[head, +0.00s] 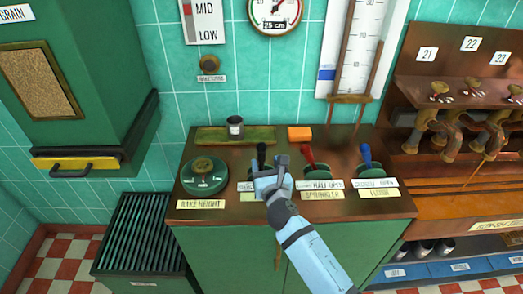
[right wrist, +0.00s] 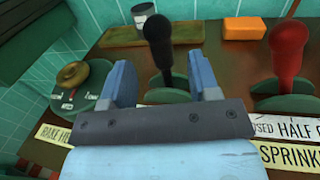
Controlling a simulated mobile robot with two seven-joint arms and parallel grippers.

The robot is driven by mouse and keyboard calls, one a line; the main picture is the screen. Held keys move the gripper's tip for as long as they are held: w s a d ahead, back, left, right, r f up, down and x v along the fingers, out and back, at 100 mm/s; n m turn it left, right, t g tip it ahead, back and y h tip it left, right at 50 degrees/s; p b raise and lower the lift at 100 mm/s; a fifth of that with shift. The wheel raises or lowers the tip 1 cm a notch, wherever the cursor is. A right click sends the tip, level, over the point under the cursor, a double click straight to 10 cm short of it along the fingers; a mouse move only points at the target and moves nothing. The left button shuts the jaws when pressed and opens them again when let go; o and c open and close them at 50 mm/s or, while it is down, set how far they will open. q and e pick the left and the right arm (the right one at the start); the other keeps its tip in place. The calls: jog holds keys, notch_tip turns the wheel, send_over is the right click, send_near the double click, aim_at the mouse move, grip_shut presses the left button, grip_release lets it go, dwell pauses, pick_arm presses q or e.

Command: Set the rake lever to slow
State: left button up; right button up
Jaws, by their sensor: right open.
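The black-knobbed lever (head: 262,153) stands on the brown cabinet top, between the rake height dial and the red lever. It also shows in the right wrist view (right wrist: 158,45), upright on a green base, with its knob beyond and between my fingers in the picture. My right gripper (head: 273,167) is open in front of this lever and partly covers its base and label plates. In the right wrist view, its two fingers (right wrist: 161,75) are spread with nothing clamped between them. Whether they touch the lever cannot be told. My left gripper is not in view.
The red sprinkler lever (head: 308,158) stands close on the right, with a blue lever (head: 366,156) beyond it. The rake height dial (head: 204,175) is on the left.

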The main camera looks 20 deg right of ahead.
aim_at(263, 155)
jog(key=w, duration=0.6)
jog(key=shift+d, duration=0.25)
jog(key=shift+c, duration=0.5)
